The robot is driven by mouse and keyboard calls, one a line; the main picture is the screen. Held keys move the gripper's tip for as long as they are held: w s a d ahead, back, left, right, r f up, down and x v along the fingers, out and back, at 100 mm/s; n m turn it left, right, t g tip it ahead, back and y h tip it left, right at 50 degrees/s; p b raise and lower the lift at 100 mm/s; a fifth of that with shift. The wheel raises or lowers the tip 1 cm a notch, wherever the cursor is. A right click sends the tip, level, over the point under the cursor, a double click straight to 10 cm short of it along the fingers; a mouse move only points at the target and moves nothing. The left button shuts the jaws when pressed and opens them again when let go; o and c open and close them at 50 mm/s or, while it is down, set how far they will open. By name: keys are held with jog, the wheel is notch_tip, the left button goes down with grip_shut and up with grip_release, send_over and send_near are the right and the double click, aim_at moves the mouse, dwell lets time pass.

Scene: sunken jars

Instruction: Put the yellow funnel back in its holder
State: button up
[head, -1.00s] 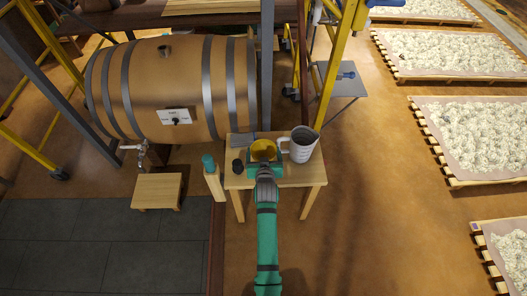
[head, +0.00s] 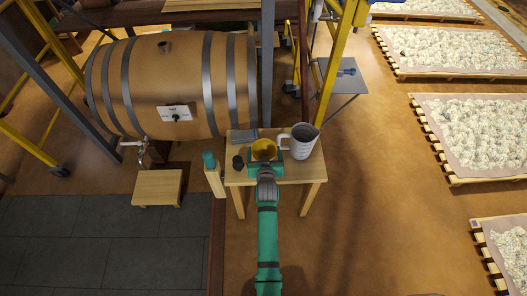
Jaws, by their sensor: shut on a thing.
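The yellow funnel (head: 263,147) is over the small wooden table, at the end of my green arm. My gripper (head: 265,162) is shut on the funnel, seen from behind and partly hidden by my wrist. A teal-green thing (head: 251,168) shows at the table top beside and behind my gripper; I cannot tell whether it is the holder. Whether the funnel touches anything below it is hidden.
A grey measuring jug (head: 302,141) stands close on the right of the funnel. A small black object (head: 238,163) and a blue-grey flat piece (head: 243,136) are on the left of the table (head: 305,172). A teal-topped post (head: 209,160) stands left. A barrel (head: 160,85) is behind left.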

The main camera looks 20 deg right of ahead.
jog(key=o, duration=1)
jog(key=shift+s, duration=0.2)
jog(key=v, duration=1)
jog(key=shift+s+r, duration=0.1)
jog(key=shift+s, duration=0.05)
jog(key=shift+a, duration=0.1)
jog(key=s+a+r+n+t+y, duration=0.1)
jog(key=s+a+r, duration=0.1)
jog(key=s+a, duration=0.8)
jog(key=s+a+r+n+t+y, duration=0.1)
jog(key=s+a+r+n+y, duration=0.15)
jog(key=s, duration=1.35)
jog(key=s+a+r+t, duration=0.1)
jog(key=s+a+r, duration=0.3)
jog(key=s+r, duration=0.4)
jog(key=shift+s+r, duration=0.15)
jog(key=shift+s, duration=0.5)
